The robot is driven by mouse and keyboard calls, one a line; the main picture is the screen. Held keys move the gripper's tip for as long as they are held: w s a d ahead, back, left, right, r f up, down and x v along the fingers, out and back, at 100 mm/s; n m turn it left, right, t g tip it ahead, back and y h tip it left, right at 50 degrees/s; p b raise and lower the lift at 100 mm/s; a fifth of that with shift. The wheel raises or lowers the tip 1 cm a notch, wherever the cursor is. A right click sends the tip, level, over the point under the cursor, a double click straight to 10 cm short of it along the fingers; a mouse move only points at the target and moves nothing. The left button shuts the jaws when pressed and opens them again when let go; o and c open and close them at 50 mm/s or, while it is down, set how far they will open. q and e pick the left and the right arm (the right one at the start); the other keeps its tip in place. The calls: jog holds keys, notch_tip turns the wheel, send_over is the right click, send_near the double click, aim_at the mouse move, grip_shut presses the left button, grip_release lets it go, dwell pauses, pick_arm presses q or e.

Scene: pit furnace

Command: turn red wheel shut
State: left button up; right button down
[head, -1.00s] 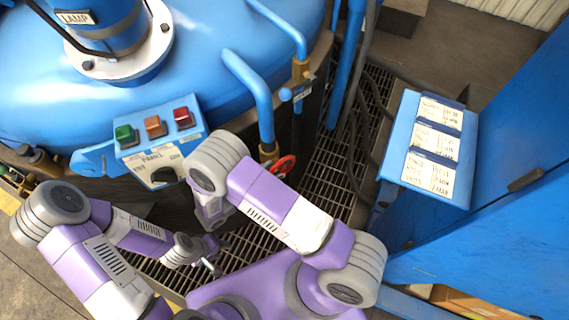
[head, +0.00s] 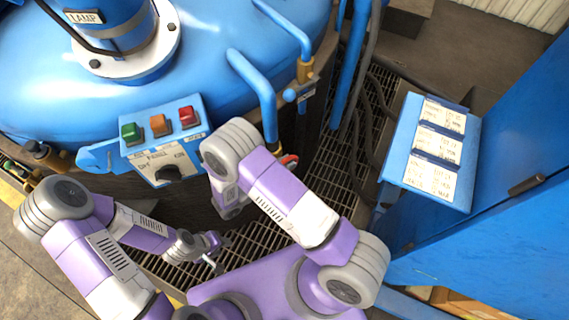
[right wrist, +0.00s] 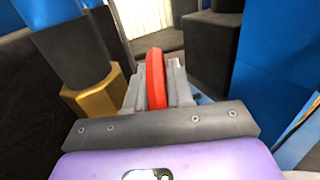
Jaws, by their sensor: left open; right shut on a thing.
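The red wheel (right wrist: 155,80) stands edge-on between the two fingers of my right gripper (right wrist: 158,92) in the right wrist view, and the gripper is shut on it. In the head view only a small part of the red wheel (head: 290,160) shows, behind my right arm; my right gripper is hidden there. My left gripper (head: 216,254) is low over the floor grating, away from the wheel, open and empty.
A control box (head: 163,145) with green, orange and red buttons is on the blue furnace vessel (head: 200,60). A blue stand with paper sheets (head: 392,180) and a blue cabinet (head: 520,150) are at the right. Dark hoses (head: 362,130) run over the grating (head: 325,175).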

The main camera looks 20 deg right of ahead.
jog(key=shift+d+r+y+p, duration=0.1)
jog(key=shift+r+y+p, duration=0.1)
jog(key=shift+y+p, duration=0.6)
jog(key=shift+w+d+g+y+p, duration=0.15)
jog(key=shift+g+y+p, duration=0.25)
jog(key=shift+y+p, duration=0.7)
jog(key=shift+d+f+y+p, duration=0.15)
jog(key=shift+y+p, duration=0.55)
jog(key=shift+y, duration=0.2)
jog(key=shift+d+f+g+y+p, duration=0.15)
jog(key=shift+g+y+p, duration=0.2)
jog(key=shift+y, duration=0.35)
jog(key=c, duration=1.1)
grip_release()
